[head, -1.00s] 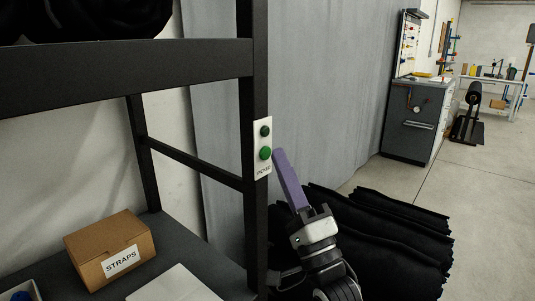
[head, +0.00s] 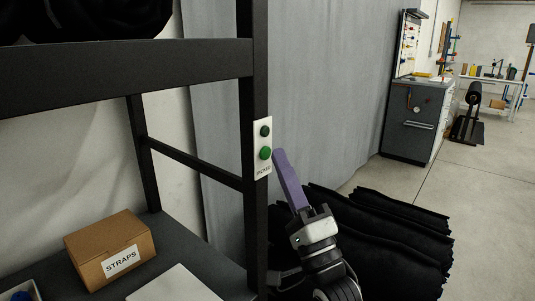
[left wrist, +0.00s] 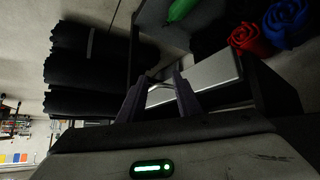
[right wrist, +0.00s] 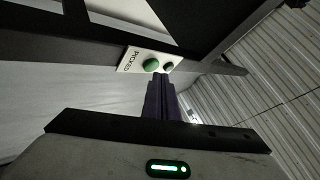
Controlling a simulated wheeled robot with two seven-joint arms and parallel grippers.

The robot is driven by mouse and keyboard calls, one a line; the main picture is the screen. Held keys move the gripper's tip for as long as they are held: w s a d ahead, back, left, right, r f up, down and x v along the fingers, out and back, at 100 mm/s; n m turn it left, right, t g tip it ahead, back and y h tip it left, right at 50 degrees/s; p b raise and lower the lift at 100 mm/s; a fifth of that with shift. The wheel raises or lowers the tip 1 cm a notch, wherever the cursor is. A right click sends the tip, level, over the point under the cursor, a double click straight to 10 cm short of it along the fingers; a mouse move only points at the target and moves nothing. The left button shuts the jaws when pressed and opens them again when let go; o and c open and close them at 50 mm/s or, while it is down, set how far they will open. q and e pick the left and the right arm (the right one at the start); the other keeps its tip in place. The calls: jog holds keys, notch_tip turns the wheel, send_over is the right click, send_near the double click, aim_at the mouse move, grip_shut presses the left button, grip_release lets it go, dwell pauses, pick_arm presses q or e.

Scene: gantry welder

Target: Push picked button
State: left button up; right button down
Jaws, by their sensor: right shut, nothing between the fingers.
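A white button panel (head: 262,172) is fixed to the front of the black rack post. It carries a larger green button (head: 265,153) and a smaller dark green one (head: 265,131) above it. The panel also shows in the right wrist view (right wrist: 133,59), where the label reads PICKED beside the larger green button (right wrist: 151,65). My right gripper (head: 279,154) is shut and empty, its purple fingertips close to the right of the larger button; I cannot tell if they touch. My left gripper (left wrist: 156,84) is absent from the head view; the left wrist view shows its fingers apart, with nothing clearly between them.
The black rack post (head: 254,220) and crossbar (head: 125,75) stand at left. A STRAPS box (head: 110,249) sits on the shelf. Black folded material (head: 390,235) lies behind my right arm. A grey curtain (head: 300,90) hangs behind. Open floor (head: 480,200) lies to the right.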

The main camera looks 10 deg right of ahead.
dwell(0.4)
jog(key=shift+w+a, duration=0.3)
jog(key=shift+w, duration=0.05)
jog(key=shift+s+d, duration=0.1)
jog(key=shift+s, duration=0.05)
jog(key=shift+s+d, duration=0.2)
jog(key=shift+s, duration=0.05)
jog(key=shift+p, duration=0.3)
jog(key=s+d+p, duration=0.1)
jog(key=s+d, duration=0.1)
jog(key=s+d+p, duration=0.1)
jog(key=s, duration=0.1)
jog(key=shift+s+d, duration=0.35)
